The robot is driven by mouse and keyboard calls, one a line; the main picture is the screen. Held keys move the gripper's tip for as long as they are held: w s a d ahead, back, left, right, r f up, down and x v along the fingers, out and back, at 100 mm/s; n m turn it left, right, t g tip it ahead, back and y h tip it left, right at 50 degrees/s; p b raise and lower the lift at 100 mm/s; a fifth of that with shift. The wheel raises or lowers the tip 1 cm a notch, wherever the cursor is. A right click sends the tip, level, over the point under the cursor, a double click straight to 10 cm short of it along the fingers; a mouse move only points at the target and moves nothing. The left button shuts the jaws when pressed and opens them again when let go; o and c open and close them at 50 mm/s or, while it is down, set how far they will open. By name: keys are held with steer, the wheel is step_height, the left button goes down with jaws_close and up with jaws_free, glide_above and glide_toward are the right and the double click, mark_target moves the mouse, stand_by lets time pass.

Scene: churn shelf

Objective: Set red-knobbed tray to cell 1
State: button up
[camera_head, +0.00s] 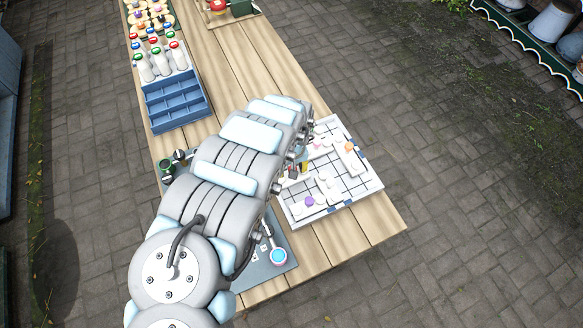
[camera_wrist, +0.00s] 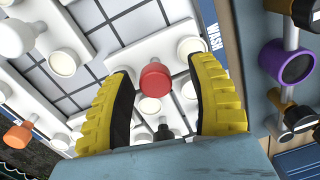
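The red knob (camera_wrist: 155,80) shows in the middle of the wrist view, above a white tray with pale round caps. My gripper (camera_wrist: 158,68) has its two yellow fingers spread, one on each side of the red knob, with a gap on both sides. In the head view, my arm covers most of the gripper, and I cannot clearly make out the red-knobbed tray. The white gridded board (camera_head: 372,184) lies at the right of the table and carries several white trays. No cell number is readable in either view.
Trays with a purple knob (camera_head: 309,201) and an orange knob (camera_head: 349,147) sit close by on the board. Another orange knob (camera_wrist: 18,135) and dark posts crowd the wrist view. A blue compartment box (camera_head: 178,101) and white bottles (camera_head: 160,66) stand at the upper left.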

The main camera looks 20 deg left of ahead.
steer(key=shift+w+r, duration=0.15)
steer(key=shift+r, duration=3.1)
steer(key=shift+d+r, duration=0.1)
steer(key=shift+r, duration=0.4)
